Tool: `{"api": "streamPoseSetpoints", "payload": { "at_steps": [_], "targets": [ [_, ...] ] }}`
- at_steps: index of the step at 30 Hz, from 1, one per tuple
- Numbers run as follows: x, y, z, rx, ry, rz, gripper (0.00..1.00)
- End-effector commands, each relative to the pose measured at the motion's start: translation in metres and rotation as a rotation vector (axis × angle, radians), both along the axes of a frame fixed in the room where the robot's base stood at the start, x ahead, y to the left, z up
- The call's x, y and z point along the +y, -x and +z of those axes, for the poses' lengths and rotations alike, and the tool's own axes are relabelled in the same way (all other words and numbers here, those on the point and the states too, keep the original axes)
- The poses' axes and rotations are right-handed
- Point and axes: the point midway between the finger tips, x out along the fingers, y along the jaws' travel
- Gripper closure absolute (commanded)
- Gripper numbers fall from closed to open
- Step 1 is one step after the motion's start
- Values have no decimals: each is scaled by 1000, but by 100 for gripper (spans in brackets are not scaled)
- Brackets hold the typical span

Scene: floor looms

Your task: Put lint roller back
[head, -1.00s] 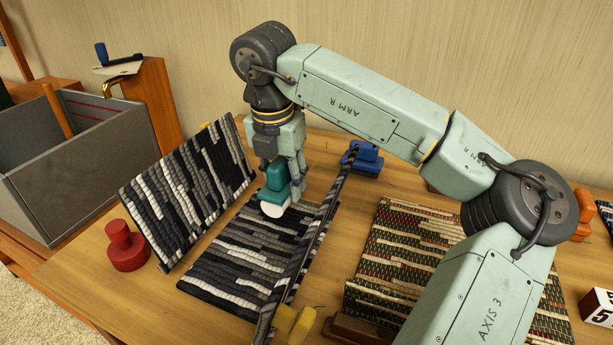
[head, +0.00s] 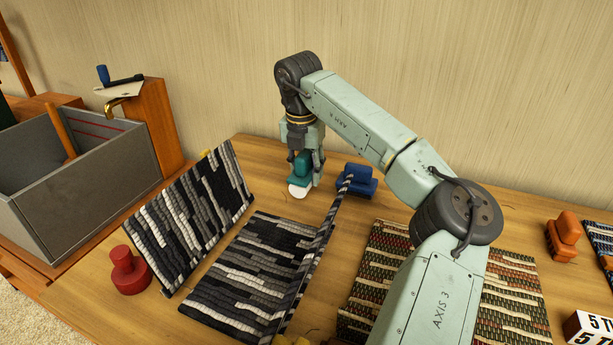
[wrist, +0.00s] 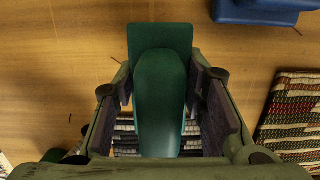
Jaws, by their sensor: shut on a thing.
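My gripper (head: 304,164) is shut on a teal-handled thing with a white front part, which I take as the lint roller (head: 302,170). In the wrist view, my gripper (wrist: 162,88) has a finger on each side of the teal handle (wrist: 161,100). The roller is upright at the far end of the black-and-grey woven mat (head: 245,265). I cannot tell whether it touches the table. Its white part is hidden in the wrist view.
A blue knobbed block (head: 357,181) stands close to the right of my gripper. A striped mat (head: 190,225) leans up at left, beside a red knobbed piece (head: 128,272). A grey bin (head: 85,185) is further left. Bare tabletop (head: 255,185) lies left of the gripper.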

Motion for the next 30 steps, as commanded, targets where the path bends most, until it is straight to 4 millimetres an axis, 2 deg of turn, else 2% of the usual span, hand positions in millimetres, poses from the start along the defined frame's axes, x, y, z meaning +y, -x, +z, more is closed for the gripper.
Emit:
{"api": "streamPoseSetpoints", "payload": {
  "at_steps": [2,6,9,20,21,30],
  "targets": [
    [-2,-7,-1,2,-1,-2,88],
    [-2,-5,-24,4,-1,0,88],
    [-1,-5,-34,1,-1,1,88],
    [-2,-5,-40,-1,0,0,88],
    [-2,-5,-39,0,0,0,60],
    [-2,-5,-39,0,0,0,42]
  ]
}}
